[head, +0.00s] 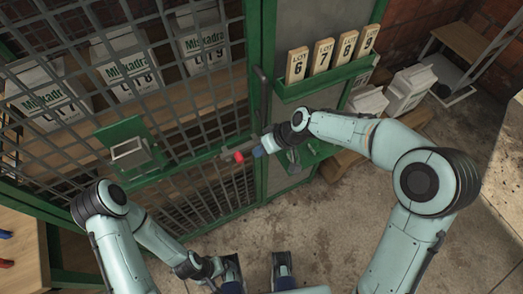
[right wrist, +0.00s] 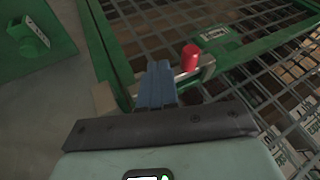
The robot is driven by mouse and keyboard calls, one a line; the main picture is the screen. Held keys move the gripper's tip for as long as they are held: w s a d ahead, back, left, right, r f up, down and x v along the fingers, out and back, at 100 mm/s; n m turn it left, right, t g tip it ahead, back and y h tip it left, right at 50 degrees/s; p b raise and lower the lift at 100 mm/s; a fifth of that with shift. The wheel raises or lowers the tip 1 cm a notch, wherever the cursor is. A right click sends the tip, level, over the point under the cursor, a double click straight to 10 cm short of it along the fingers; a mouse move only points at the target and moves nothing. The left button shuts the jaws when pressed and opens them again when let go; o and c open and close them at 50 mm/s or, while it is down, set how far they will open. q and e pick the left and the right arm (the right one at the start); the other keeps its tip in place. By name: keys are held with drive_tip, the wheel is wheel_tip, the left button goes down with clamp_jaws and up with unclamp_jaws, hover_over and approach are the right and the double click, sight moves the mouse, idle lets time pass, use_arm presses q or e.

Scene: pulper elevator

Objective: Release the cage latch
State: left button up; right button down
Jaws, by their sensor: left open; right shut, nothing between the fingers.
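The cage latch is a grey bar with a red knob (head: 239,157), on the green door frame. In the right wrist view the red knob (right wrist: 190,57) stands up from the bar, just beyond and right of my fingers. My right gripper (head: 258,151) has its blue fingers shut together, with nothing between them. It is right beside the knob, and the fingers (right wrist: 157,84) overlap the latch bar in the wrist view. I cannot tell whether they touch it. My left gripper (head: 257,278) is open and low at the bottom edge, away from the latch.
The green mesh cage (head: 190,135) holds several white Miskadra sacks (head: 121,65) on a wooden shelf. A green rack (head: 325,80) with numbered lot tags is right of the door. White sacks (head: 408,90) stand behind my right arm. Bare floor (head: 330,215) lies in front.

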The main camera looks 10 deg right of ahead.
drive_tip(key=v, duration=1)
drive_tip(key=shift+w+d, duration=0.15)
drive_tip(key=shift+d, duration=0.25)
